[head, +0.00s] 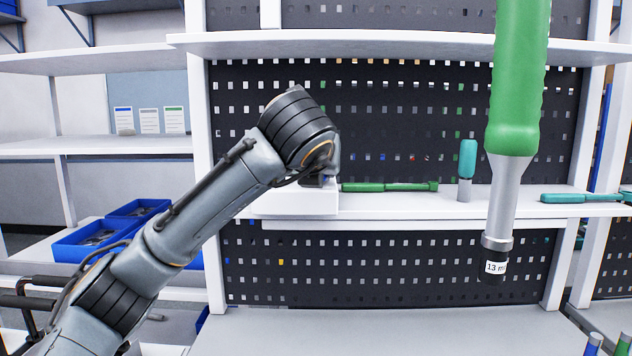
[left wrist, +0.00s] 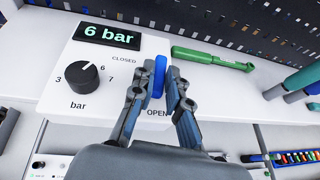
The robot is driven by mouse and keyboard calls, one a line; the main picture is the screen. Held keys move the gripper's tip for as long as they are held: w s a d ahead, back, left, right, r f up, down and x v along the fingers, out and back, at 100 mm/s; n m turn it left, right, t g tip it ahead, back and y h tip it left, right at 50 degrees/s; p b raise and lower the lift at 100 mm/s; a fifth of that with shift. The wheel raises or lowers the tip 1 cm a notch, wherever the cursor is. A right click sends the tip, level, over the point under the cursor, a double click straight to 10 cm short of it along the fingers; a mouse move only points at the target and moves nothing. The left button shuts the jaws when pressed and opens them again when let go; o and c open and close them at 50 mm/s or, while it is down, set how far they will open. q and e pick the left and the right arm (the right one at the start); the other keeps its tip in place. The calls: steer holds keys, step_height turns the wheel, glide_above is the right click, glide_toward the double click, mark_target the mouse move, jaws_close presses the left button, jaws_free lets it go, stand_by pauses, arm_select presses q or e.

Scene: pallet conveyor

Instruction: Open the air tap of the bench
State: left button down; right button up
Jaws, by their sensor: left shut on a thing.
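The air tap's blue lever (left wrist: 159,76) shows in the left wrist view, on the right side of a white panel (left wrist: 84,92). The panel has the labels CLOSED above and OPEN below; I cannot tell exactly which one the lever points to. My left gripper (left wrist: 160,84) has its two fingers on either side of the lever, shut on it. In the head view the white panel (head: 288,204) sits on the bench shelf, and my left arm hides the lever and most of the gripper. My right gripper is not in view.
The panel has a black knob (left wrist: 81,79) and a "6 bar" display (left wrist: 108,32). A green tool (head: 388,187) lies right of it on the shelf. A large green-handled driver (head: 517,80) hangs at right, close to the camera. Blue bins (head: 88,240) stand at left.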

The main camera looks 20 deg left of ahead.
arm_select(q)
steer(key=shift+w+d+f+n+y+b, duration=0.1)
steer(key=shift+d+n+y+b, duration=0.25)
steer(key=shift+n+y, duration=0.4)
steer(key=shift+g, duration=0.3)
steer(key=c, duration=1.3)
jaws_free()
steer(key=shift+v, duration=6)
steer(key=shift+f, duration=0.1)
